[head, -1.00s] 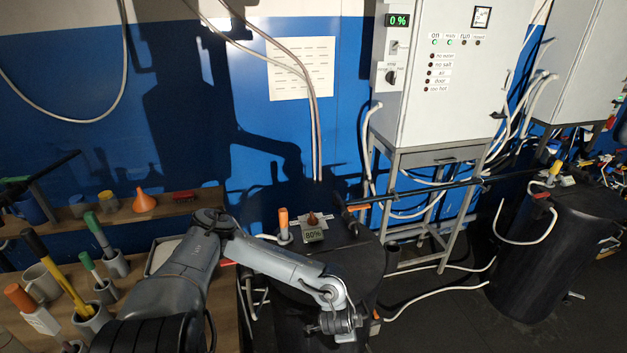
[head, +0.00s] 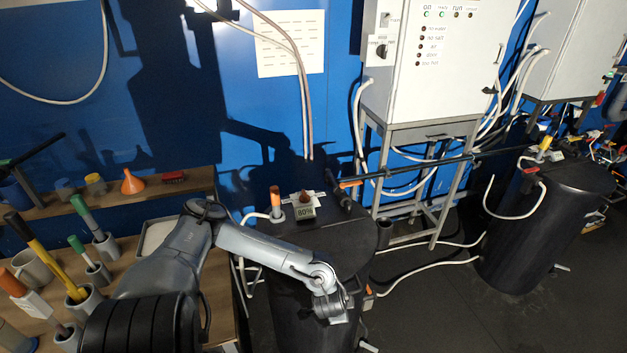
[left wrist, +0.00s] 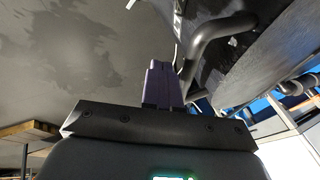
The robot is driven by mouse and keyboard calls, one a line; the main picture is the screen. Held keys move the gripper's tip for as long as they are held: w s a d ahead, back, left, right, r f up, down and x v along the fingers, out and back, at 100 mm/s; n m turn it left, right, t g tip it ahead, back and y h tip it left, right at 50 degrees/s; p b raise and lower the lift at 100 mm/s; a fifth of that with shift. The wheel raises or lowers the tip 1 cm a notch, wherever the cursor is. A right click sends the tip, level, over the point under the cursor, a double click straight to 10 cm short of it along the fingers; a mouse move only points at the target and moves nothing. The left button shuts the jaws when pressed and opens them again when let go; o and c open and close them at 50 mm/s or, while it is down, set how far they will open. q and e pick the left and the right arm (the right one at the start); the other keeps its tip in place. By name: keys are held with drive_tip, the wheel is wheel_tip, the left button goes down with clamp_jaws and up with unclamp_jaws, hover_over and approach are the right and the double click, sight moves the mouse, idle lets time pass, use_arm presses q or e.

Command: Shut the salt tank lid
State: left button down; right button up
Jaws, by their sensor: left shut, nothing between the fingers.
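The black salt tank (head: 310,325) stands at the middle of the head view, with an 80% display (head: 305,212) on top. Its dark top (head: 345,238) looks flat; I cannot tell whether the lid is fully down. My left gripper (head: 330,312) is at the tank's near edge, its fingertips hard to make out there. In the left wrist view its purple fingers (left wrist: 162,84) are together and empty. A bent black bar (left wrist: 205,42), perhaps a handle, is close beside them on the dark tank; contact is unclear. My right gripper is out of view.
A bench with pen holders and an orange funnel (head: 132,182) is at left. A white cabinet (head: 430,60) on a metal stand is behind the tank. Another black tank (head: 530,235) is at right. White hoses lie on the floor between.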

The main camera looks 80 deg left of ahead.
use_arm(q)
wheel_tip(320, 180, up, 4)
drive_tip(key=d+p, duration=0.2)
drive_tip(key=p, duration=0.4)
drive_tip(key=s+d+n+h+p, duration=0.15)
drive_tip(key=s+d, duration=0.35)
drive_tip(key=d, duration=0.8)
drive_tip(key=s+d+n+h, duration=0.25)
drive_tip(key=s+d, duration=0.25)
drive_tip(key=d, duration=0.8)
wheel_tip(320, 180, up, 25)
drive_tip(key=w+a+m+p, duration=0.1)
drive_tip(key=a+m+p, duration=0.1)
drive_tip(key=p, duration=1.2)
drive_tip(key=shift+w+m, duration=0.35)
drive_tip(key=shift+m, duration=0.45)
drive_tip(key=shift+f, duration=0.1)
